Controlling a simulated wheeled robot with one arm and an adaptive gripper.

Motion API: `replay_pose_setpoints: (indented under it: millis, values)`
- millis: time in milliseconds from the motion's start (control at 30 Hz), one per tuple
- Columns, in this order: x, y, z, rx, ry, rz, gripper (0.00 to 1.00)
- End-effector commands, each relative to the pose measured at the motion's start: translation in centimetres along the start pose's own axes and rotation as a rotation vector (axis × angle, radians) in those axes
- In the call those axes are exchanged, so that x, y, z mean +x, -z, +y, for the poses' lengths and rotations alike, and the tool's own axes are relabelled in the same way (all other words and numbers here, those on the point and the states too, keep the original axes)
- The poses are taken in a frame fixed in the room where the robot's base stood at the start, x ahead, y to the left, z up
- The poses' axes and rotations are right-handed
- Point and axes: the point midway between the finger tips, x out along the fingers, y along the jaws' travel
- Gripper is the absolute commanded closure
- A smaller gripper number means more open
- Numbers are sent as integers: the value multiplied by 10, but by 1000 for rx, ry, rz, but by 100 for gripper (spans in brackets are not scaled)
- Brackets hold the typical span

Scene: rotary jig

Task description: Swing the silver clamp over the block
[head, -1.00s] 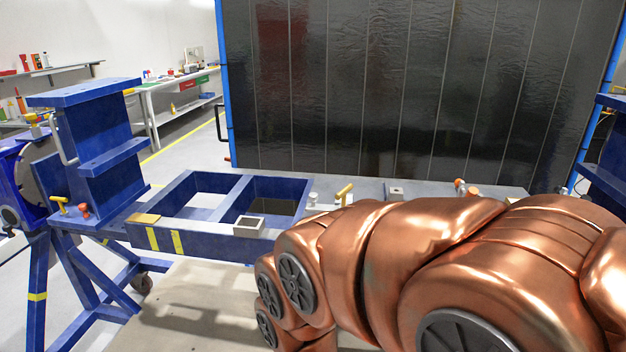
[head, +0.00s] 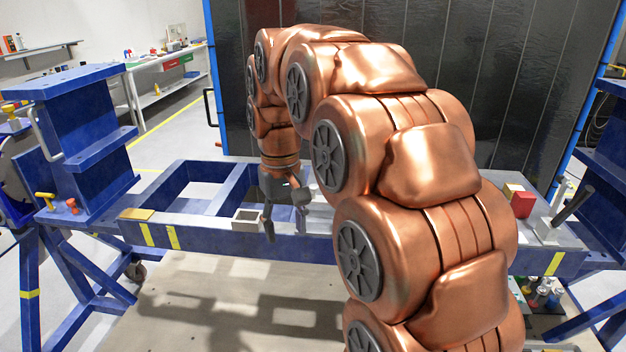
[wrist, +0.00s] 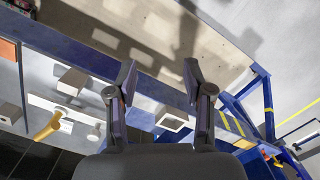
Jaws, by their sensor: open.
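My gripper (head: 286,215) is open and empty, pointing down over the front beam of the blue jig frame. It also shows in the wrist view (wrist: 159,78), its two fingers apart. A silver bar with an upright silver knob (wrist: 97,131), which looks like the silver clamp, lies left of the fingers in the wrist view. In the head view my arm hides most of this area.
A hollow square piece (head: 247,219) sits on the blue frame (head: 200,240), near my fingers. A red block (head: 521,204) and a dark lever (head: 572,206) stand at the right end. A blue post (head: 75,145) rises at the left. The floor in front is clear.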

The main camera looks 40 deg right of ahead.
Motion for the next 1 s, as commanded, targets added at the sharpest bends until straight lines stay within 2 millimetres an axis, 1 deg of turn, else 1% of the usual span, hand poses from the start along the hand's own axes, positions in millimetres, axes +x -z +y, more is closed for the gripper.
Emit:
replay_pose_setpoints:
  millis: [33,200,400,533,600,700,800,1000]
  values:
    - [-9,16,8,13,1,7,49]
    - [-29,59,36,54,4,25,49]
    - [-47,103,73,103,4,46,49]
    - [-54,126,99,136,2,58,49]
    - [-56,136,111,151,1,63,49]
    - [-59,145,124,168,-1,69,49]
    - [-59,151,134,179,-2,71,49]
    - [-59,155,140,187,-3,77,49]
